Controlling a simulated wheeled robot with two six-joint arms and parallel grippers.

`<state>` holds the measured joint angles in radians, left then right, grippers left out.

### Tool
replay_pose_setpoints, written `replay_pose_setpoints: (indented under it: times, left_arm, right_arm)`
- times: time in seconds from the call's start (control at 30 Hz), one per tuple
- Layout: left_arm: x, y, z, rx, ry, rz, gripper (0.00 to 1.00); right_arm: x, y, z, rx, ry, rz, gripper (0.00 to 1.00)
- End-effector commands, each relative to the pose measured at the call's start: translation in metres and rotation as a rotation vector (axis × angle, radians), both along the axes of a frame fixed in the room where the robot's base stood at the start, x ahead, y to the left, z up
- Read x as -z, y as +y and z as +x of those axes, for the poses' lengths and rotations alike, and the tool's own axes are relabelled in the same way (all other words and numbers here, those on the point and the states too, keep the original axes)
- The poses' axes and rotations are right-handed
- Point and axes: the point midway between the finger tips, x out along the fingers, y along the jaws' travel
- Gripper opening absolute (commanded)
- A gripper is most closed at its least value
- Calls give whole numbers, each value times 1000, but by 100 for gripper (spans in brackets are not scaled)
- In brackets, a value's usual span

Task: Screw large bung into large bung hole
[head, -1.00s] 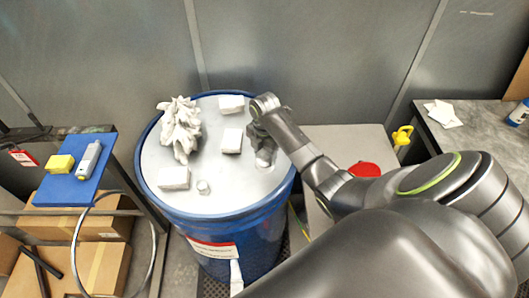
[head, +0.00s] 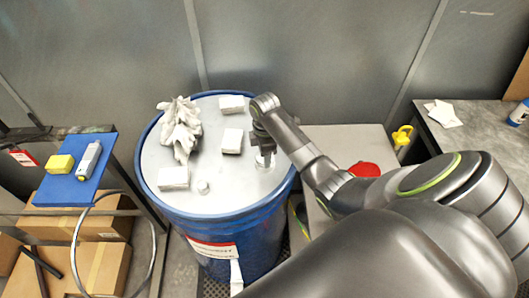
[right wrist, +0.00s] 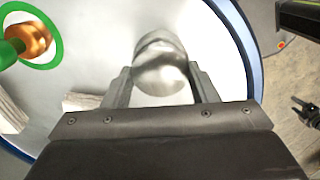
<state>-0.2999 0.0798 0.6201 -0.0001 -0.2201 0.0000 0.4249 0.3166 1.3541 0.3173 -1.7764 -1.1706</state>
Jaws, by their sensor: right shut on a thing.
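My right gripper (head: 264,158) is low over the right side of the blue drum's pale lid (head: 215,165). In the right wrist view, its fingers (right wrist: 162,88) are shut on a shiny, rounded metal piece, the large bung (right wrist: 160,68). The bung sits at the lid surface or just above it; I cannot tell how deep it is in the large bung hole, which is hidden beneath it. A smaller round fitting (head: 203,187) is near the lid's front. My left gripper is not in view.
White blocks (head: 174,178) and a crumpled white cloth or glove (head: 181,128) lie on the lid. A green ring with a copper-coloured piece (right wrist: 30,38) shows in the wrist view. A rack with a blue board (head: 75,180) stands left; a grey table (head: 470,135) right.

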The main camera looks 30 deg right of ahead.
Motion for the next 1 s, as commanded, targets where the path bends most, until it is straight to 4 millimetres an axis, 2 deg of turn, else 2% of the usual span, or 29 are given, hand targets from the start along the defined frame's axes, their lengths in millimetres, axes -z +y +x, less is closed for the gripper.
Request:
replay_pose_setpoints:
  times: [0.2,0.63,1.0]
  left_arm:
    - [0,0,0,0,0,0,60]
    - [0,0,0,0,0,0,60]
    - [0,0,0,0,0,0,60]
  right_arm:
    - [0,-1,0,177,0,-1,32]
    - [0,-1,0,239,0,-1,32]
    - [0,-1,0,576,0,-1,32]
